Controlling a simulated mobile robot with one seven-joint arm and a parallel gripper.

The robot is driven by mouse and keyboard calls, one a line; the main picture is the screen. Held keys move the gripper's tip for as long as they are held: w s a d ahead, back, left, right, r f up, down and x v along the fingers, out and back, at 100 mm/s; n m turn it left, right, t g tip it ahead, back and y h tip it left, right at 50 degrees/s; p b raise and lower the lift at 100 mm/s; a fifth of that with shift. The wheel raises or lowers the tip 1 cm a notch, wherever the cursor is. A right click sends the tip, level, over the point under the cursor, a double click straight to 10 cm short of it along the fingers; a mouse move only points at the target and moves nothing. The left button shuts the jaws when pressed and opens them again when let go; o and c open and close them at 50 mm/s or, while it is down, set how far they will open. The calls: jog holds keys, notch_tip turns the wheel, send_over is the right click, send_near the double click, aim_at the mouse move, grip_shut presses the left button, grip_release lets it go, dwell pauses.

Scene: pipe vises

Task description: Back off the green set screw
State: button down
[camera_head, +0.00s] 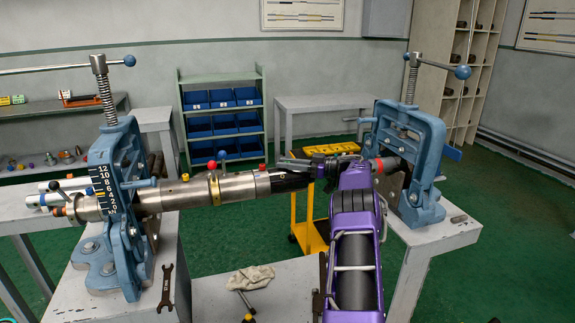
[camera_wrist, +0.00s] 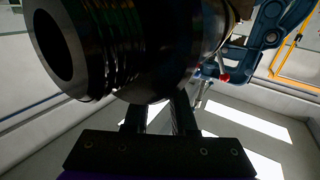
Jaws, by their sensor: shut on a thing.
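A steel pipe assembly (camera_head: 238,188) is held in the left vise (camera_head: 124,215) and points right, ending in a dark threaded end (camera_head: 289,180). I cannot make out a green set screw in either view. My gripper (camera_head: 292,161) is at the dark end of the pipe. In the wrist view its two fingers (camera_wrist: 159,112) run up behind a large dark threaded cylinder (camera_wrist: 130,50), which hides their tips. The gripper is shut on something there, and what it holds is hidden.
A second blue vise (camera_head: 411,150) stands right of my arm. Levers with red (camera_head: 212,165) and blue (camera_head: 222,155) balls stick up from the pipe. A wrench (camera_head: 166,288), a rag (camera_head: 250,278) and a yellow cart (camera_head: 310,215) are nearby. Green floor lies open behind.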

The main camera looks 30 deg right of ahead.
jog(key=shift+f, duration=0.2)
jog(key=c, duration=0.7)
grip_release()
jog(key=shift+c, duration=0.2)
jog(key=shift+r, duration=0.1)
jog(key=v, duration=1.2)
